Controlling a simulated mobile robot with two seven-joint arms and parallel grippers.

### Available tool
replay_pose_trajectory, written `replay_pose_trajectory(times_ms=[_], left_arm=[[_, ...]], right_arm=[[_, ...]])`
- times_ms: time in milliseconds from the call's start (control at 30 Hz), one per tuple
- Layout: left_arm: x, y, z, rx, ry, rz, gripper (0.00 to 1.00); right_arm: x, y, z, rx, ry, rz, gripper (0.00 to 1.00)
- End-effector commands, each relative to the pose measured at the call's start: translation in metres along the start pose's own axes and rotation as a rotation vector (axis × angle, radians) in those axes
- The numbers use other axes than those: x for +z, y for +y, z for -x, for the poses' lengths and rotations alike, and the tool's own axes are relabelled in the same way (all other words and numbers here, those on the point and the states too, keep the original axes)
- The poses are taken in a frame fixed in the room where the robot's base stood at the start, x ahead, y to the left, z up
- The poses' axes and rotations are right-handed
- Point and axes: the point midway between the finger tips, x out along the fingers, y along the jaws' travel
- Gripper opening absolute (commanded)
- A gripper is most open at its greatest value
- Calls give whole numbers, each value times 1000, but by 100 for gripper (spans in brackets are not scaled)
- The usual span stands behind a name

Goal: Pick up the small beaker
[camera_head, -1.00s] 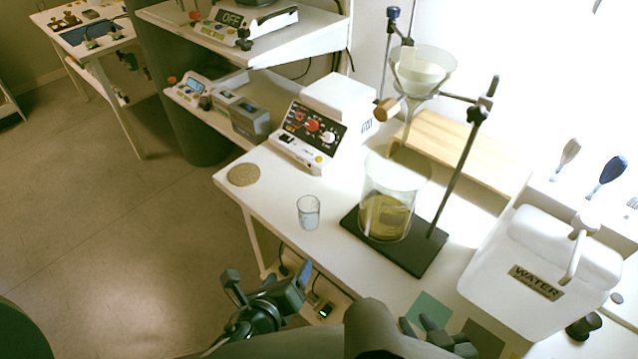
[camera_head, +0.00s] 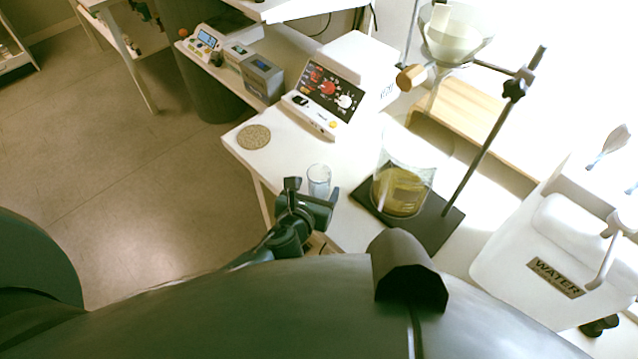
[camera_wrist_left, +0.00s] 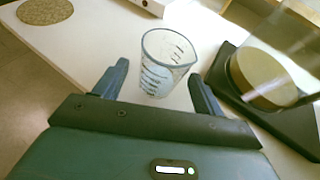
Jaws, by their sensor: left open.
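The small beaker (camera_head: 319,179) is clear glass with dark graduation marks and stands upright on the white table near its front edge. In the left wrist view the small beaker (camera_wrist_left: 165,64) sits just ahead of my left gripper, in line with the gap between its fingers. My left gripper (camera_head: 312,190) is open and empty. In the left wrist view its two fingers (camera_wrist_left: 158,84) are spread wide, with the beaker's base close to the fingertips. In the head view the gripper hides the beaker's lower part. My right gripper is not in view.
A large beaker of yellow liquid (camera_head: 402,188) stands on a black stand base (camera_head: 436,232) to the right, under a funnel (camera_head: 455,35). A round cork mat (camera_head: 253,137) and a white control box (camera_head: 345,80) lie behind. A white water container (camera_head: 545,250) is at right.

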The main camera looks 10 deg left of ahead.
Motion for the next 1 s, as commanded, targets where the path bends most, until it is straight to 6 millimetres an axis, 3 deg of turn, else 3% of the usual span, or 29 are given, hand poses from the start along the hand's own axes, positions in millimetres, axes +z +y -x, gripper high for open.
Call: replay_pose_trajectory(times_ms=[200, 533, 1000], left_arm=[[-2, -1, -34, 1, 0, 1, 70], [-2, 0, -41, 0, 1, 1, 70], [-2, 0, -40, 0, 1, 1, 32]], right_arm=[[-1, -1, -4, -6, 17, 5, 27], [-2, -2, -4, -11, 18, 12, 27], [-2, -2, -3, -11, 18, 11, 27]])
